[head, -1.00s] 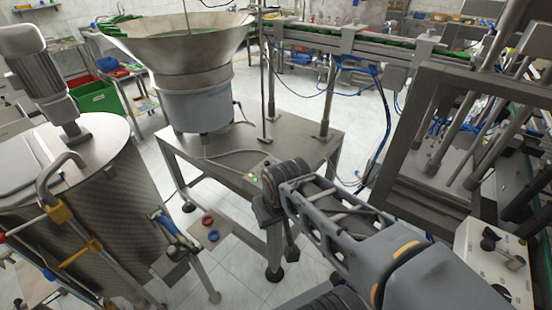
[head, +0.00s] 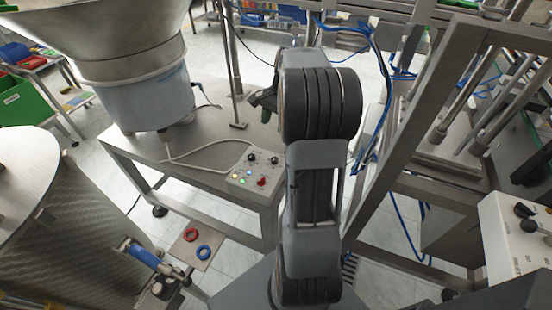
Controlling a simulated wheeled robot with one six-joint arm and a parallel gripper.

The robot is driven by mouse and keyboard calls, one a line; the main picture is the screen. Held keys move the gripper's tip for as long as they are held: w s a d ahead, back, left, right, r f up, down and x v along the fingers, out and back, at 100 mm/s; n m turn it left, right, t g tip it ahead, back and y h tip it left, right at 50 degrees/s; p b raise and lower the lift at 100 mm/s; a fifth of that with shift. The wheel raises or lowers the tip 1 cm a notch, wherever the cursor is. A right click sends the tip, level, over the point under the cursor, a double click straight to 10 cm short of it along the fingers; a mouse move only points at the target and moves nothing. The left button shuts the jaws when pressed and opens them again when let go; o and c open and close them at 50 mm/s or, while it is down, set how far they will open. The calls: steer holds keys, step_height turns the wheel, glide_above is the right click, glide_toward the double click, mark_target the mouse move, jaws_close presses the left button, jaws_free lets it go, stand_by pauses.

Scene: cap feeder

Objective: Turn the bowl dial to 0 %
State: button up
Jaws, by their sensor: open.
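A pale grey control box (head: 254,170) sits on the near right corner of the steel table. It carries two small black dials, a left one (head: 251,157) and a right one (head: 275,160). Their labels and pointers are too small to read, so I cannot tell which is the bowl dial. Lit lamps and a red button (head: 262,182) are also on the box. My gripper (head: 262,106) is partly hidden behind my arm. It is open, above and behind the box, apart from both dials.
The feeder bowl (head: 110,35) stands on its blue-grey drum (head: 150,95) at the table's left. A cable runs from the drum to the box. A thin post (head: 233,70) rises behind the box. A steel frame (head: 440,100) stands at the right, with another control box (head: 520,235).

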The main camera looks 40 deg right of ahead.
mark_target(275, 159)
steer(key=d+f+m+y, duration=0.1)
steer(key=d+f+m, duration=0.25)
steer(key=d, duration=0.25)
steer(key=shift+n, duration=0.35)
steer(key=x, duration=0.6)
steer(key=b+x, duration=0.1)
steer(key=x, duration=0.6)
steer(key=shift+a, duration=0.3)
steer(key=c, duration=0.9)
